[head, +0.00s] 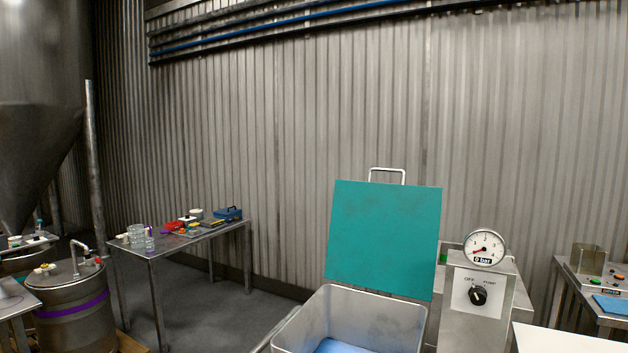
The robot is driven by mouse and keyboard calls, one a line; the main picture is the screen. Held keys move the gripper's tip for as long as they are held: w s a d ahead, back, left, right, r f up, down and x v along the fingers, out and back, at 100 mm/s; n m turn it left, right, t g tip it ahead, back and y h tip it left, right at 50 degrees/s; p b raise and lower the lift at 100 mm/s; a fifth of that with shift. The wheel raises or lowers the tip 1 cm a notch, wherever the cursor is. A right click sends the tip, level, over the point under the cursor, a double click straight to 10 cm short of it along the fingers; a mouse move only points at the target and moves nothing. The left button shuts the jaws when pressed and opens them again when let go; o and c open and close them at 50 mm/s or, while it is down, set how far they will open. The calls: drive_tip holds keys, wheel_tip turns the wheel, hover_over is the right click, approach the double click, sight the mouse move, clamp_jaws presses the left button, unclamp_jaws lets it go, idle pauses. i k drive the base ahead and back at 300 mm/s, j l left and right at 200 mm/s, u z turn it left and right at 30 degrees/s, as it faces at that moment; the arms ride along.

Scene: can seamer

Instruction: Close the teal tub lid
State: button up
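The teal lid (384,236) stands raised, nearly upright, at the back of an open metal tub (381,318). A pale metal handle (387,171) sticks up above the lid's top edge. Something blue (345,346) lies inside the tub, cut off by the picture's bottom edge. The tub's front is out of view. My gripper does not show in the head view.
Right of the tub stands a metal box with a round gauge (487,248) and an OFF/PUMP knob (478,295). A white surface (565,340) lies at the bottom right. A metal table (190,238) with small items and a drum (72,308) stand at left. Floor shows between table and tub.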

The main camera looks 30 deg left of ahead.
sight(383, 237)
drive_tip(key=i+l+u, duration=0.35)
drive_tip(key=u, duration=0.15)
drive_tip(key=i+l+u, duration=0.25)
drive_tip(key=l+u, duration=0.2)
